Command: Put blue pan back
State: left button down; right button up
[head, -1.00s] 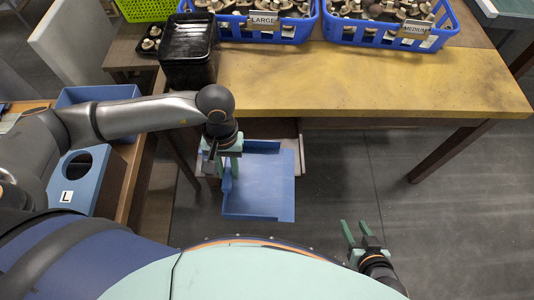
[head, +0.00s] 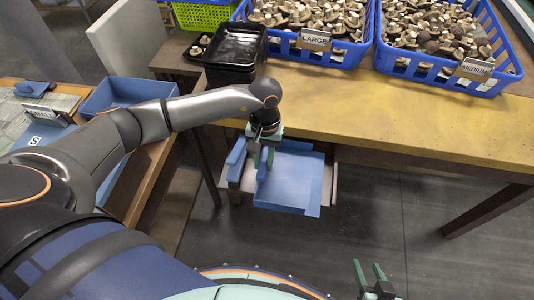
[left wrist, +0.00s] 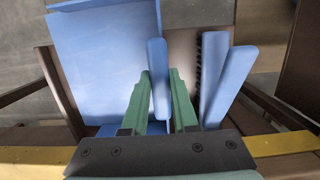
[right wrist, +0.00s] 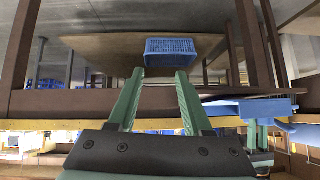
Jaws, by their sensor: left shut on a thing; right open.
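The blue pan (head: 292,185) is a flat, wide scoop just below the front edge of the yellow table, over a small low shelf (head: 333,185). My left gripper (head: 264,158) reaches down at the pan's left side and is shut on it. In the left wrist view the pan's flat bed (left wrist: 100,60) lies left of the fingers, and an upright blue part (left wrist: 158,78) stands between them. My right gripper (head: 369,270) is open and empty at the bottom of the head view, away from the pan; its open fingers also show in the right wrist view (right wrist: 158,95).
More blue upright pieces (left wrist: 215,75) stand close beside my left fingers. The yellow tabletop (head: 400,115) carries black trays (head: 235,52) and two blue crates of mushrooms, LARGE (head: 315,42) and MEDIUM (head: 475,68). A side table with a blue bin (head: 125,92) is at left. Floor at right is clear.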

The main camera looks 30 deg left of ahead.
pick_arm(q)
jog(key=shift+w, duration=0.4)
jog(key=w+b, duration=0.1)
jog(key=w+f, duration=0.1)
jog(key=w+a+b, duration=0.1)
jog(key=shift+w+f+b, duration=0.1)
jog(key=shift+f+b, duration=0.05)
jog(key=shift+b, duration=0.15)
jog(key=shift+f, duration=0.25)
jog(key=c, duration=0.7)
grip_release()
pick_arm(e)
notch_tip(320, 180, down, 2)
jog(key=shift+f, duration=0.1)
pick_arm(q)
jog(key=shift+r, duration=0.2)
pick_arm(e)
jog(key=shift+r, duration=0.2)
pick_arm(q)
jog(key=shift+r, duration=0.3)
jog(key=r, duration=0.3)
jog(key=w+r, duration=0.1)
jog(key=r, duration=0.7)
jog(key=shift+w+a+r, duration=0.2)
jog(key=shift+w+a, duration=0.1)
jog(key=shift+w, duration=0.05)
pick_arm(e)
jog(key=shift+w+r, duration=0.15)
jog(key=shift+a+r, duration=0.1)
